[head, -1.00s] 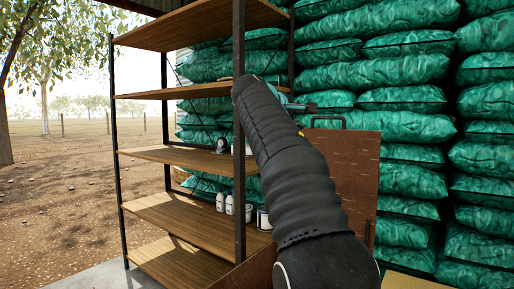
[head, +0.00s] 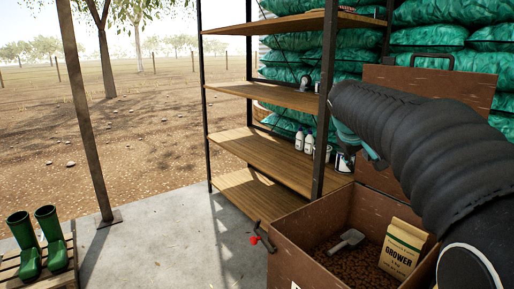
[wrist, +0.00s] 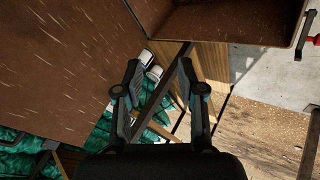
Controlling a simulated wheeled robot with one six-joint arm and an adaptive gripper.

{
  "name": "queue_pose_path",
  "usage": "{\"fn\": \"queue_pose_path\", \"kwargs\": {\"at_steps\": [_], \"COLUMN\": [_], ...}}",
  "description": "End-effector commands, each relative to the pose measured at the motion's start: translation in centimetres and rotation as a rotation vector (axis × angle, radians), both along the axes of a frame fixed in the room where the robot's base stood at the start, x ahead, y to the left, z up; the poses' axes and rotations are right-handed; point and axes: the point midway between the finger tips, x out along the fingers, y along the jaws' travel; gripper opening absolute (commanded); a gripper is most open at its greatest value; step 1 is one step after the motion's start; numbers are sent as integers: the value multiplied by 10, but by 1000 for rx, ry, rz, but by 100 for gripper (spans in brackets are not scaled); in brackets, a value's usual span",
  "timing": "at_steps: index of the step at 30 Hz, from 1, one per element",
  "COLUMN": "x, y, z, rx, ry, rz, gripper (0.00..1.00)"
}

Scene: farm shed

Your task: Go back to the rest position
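My gripper (wrist: 158,70) shows in the wrist view with its two fingers apart and nothing between them. In the head view my black arm reaches in from the right. The fingertips are hidden in that view. The wrist view looks down past the bin (wrist: 225,20) and the shelf.
The bin holds brown pellets, a grey scoop (head: 347,241) and a GROWER bag (head: 402,250). Green sacks (head: 450,42) are stacked behind. Green boots (head: 40,240) stand on a pallet. Concrete floor (head: 160,250) is clear between.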

Motion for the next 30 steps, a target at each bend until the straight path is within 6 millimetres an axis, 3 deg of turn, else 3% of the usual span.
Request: {"fn": "queue_pose_path", "kwargs": {"at_steps": [6,18,24,30], "x": [-76,-221,-283,-318], "y": [31,80,96,100], "z": [-55,-144,-178,-186], "rx": [188,455,527,544], "ry": [46,113,128,94], "rz": [-59,-166,-182,-169], "gripper": [39,39,39,39]}}
